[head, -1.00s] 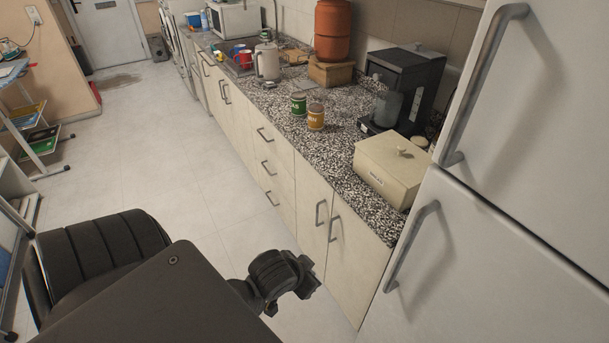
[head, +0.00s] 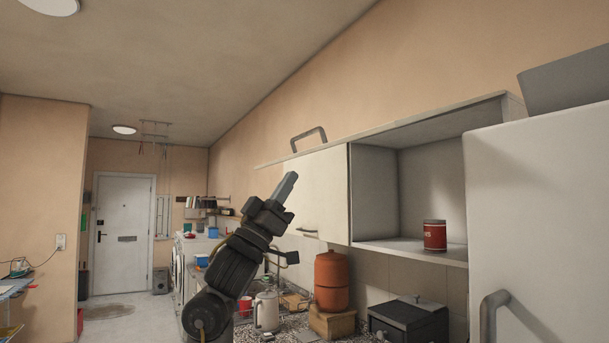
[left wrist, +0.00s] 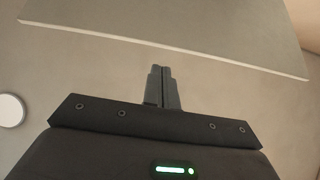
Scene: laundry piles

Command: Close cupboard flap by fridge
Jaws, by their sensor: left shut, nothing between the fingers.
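The cupboard flap (head: 425,126) by the fridge is raised, seen nearly edge-on as a thin pale panel with a grey bar handle above its left end. Below it the cupboard compartment (head: 428,190) is open, with a red can on its floor. My left gripper (head: 287,184) is shut and empty, pointing up, left of the compartment and in front of the closed cupboard door in the picture. In the left wrist view my shut fingers (left wrist: 162,88) point toward a pale panel (left wrist: 180,22), apparently the flap, with a visible gap before its edge. My right gripper is out of view.
The white fridge (head: 545,210) stands at the right, with a grey box on top. The closed cupboard door (head: 320,195) is left of the opening. Below are an orange container (head: 331,280), a kettle (head: 266,310) and a black machine (head: 408,322).

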